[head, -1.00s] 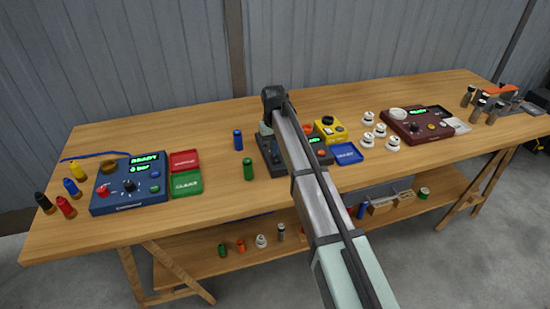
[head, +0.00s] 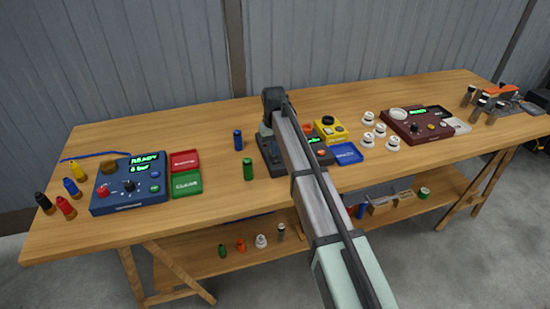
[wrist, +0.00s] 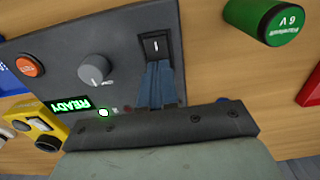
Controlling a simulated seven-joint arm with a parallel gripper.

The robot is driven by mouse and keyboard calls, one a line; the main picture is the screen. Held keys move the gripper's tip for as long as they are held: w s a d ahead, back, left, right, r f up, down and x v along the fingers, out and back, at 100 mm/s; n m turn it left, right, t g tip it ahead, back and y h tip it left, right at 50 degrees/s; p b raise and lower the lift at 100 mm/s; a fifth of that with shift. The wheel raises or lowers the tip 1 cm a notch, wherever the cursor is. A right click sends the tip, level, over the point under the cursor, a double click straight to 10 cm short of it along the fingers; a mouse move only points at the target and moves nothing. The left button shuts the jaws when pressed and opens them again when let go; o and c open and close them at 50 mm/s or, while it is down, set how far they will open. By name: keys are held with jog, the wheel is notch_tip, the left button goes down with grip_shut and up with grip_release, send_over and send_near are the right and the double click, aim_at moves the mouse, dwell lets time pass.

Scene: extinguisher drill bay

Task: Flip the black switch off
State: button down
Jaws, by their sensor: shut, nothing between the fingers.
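The black switch (wrist: 155,45) is a rocker with a white mark, set in a dark grey control box (wrist: 125,40) in the wrist view. My gripper (wrist: 158,66) is shut and empty, its blue-grey fingertips right beside the switch's lower edge. I cannot tell whether they touch it. The box also carries a grey knob (wrist: 94,69), an orange button (wrist: 29,65) and a green lit READY display (wrist: 56,107). In the head view my arm covers much of the box (head: 270,158), and the switch and fingertips are hidden.
A green cylinder (wrist: 268,18) stands close beside the box. A blue cylinder (head: 238,140), yellow box (head: 330,129) and blue tray (head: 347,153) are nearby on the wooden bench (head: 215,232). A blue console (head: 130,200) is at left, a maroon one (head: 412,133) at right.

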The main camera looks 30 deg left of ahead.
jog(key=shift+r, duration=3.25)
